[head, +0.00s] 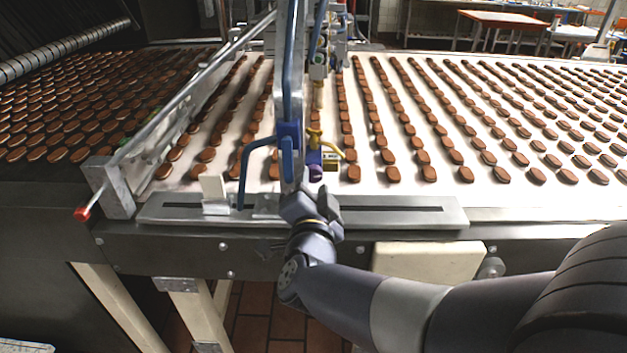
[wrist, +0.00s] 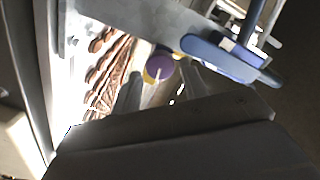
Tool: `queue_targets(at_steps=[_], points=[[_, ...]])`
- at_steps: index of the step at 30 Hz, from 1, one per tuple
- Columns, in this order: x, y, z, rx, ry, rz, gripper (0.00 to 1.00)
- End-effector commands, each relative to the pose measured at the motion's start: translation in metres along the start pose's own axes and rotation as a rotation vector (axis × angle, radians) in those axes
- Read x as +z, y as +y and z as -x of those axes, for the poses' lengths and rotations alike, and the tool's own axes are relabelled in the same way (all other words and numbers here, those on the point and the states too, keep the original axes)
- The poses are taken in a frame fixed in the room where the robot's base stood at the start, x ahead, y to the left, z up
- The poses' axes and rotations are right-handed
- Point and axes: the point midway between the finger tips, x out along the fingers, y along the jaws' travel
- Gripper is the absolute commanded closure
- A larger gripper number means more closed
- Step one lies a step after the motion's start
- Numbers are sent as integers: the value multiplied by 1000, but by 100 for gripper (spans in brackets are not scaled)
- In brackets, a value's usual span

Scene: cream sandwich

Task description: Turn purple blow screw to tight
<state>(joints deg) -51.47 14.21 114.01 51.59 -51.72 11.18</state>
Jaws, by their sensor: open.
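The purple blow screw (head: 316,173) sits low on the metal upright at the front edge of the conveyor, beside a yellow handle (head: 322,143). In the wrist view the purple screw (wrist: 158,66) shows as a round knob with a yellow part on its face. My gripper (head: 318,190) is just in front of and below the screw in the head view. In the wrist view the two fingers of my gripper (wrist: 162,88) are apart, with the screw beyond and roughly between their tips. Whether they touch it cannot be told. Nothing is held.
A blue bent handle and clamp (head: 288,135) are on the upright just left of the screw; the blue clamp (wrist: 225,55) is close on the right in the wrist view. A slotted metal rail (head: 400,213) runs along the front. Rows of brown biscuits (head: 428,172) cover the belt.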

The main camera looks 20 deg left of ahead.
Motion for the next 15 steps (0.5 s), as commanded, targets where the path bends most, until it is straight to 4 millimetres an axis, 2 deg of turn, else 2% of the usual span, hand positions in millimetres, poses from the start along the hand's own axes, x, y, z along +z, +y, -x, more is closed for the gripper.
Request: queue_targets(at_steps=[6, 14, 15], points=[[0, 0, -15, 0, 1, 1, 59], [0, 0, -15, 0, 0, 0, 59], [0, 0, -15, 0, 0, 0, 62]])
